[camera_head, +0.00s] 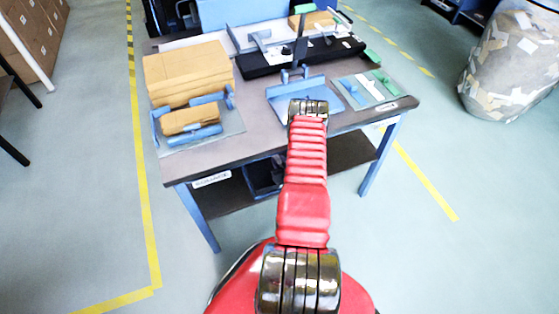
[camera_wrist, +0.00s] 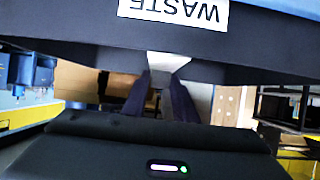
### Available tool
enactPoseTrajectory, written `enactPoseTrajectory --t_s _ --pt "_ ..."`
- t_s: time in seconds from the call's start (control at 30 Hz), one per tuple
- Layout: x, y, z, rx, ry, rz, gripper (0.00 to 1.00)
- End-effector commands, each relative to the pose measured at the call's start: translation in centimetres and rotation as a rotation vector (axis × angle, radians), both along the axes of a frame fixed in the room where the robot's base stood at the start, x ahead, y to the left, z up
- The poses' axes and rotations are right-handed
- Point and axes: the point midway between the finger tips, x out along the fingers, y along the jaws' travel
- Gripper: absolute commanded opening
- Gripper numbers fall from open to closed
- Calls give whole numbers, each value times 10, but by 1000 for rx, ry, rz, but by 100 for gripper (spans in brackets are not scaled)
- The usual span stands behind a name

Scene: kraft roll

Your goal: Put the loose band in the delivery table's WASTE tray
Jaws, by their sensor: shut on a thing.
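In the wrist view, my gripper (camera_wrist: 166,76) has its two dark fingers close together. A small pale piece, which looks like the band (camera_wrist: 168,61), is pinched at their tips; most of its shape is hidden. A dark wall with a white WASTE label (camera_wrist: 173,11), upside down in this view, is just beyond the fingertips and the pale piece. I cannot tell if they touch. In the head view the delivery table (camera_head: 262,139) stands ahead with my red arm reaching over its front edge. My gripper and the band are hidden there, and I cannot pick out the WASTE tray.
A stack of brown sheets (camera_head: 187,70) and a smaller brown stack (camera_head: 189,120) between blue guides are on the table's left. A blue plate (camera_head: 305,100) lies beyond my arm, with pale strips (camera_head: 368,90) to its right. A large scrap-filled bin (camera_head: 512,65) stands right of the table.

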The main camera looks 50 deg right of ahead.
Motion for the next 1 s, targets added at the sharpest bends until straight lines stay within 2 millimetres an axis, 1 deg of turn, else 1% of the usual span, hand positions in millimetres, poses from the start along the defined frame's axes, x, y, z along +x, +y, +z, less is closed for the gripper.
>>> enactPoseTrajectory --t_s 0.4,0.43,0.6,0.7,1.0 --pt "0 0 -6 -1 -1 0 5" --pt "0 0 -6 -1 -1 0 27" --pt "0 0 -7 -1 -1 0 39" --pt "0 0 -7 -1 0 0 44" --pt "1 0 -5 -1 -1 1 44"
